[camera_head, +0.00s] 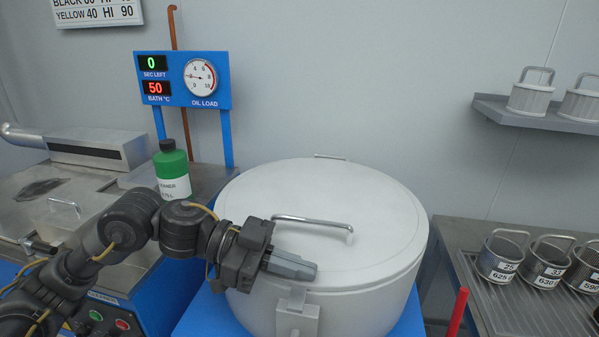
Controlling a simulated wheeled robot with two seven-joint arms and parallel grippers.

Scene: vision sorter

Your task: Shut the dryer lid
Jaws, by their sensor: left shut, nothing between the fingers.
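The dryer is a white round drum (365,312) with a wide pale lid (375,205) lying flat across its top. I see no open gap along the visible rim; the front part of the rim is partly covered by my gripper. A metal bar handle (312,221) stands on the lid. A latch block (297,315) sits on the drum's front. My left gripper (306,269) is shut and empty, over the front left edge of the lid, just below the handle in the picture. I cannot tell whether it touches the lid. My right gripper is out of view.
Labelled mesh baskets (500,255) stand on a ribbed tray at right. More baskets (531,95) sit on a wall shelf (540,118). A red rod (457,313) rises at front right.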

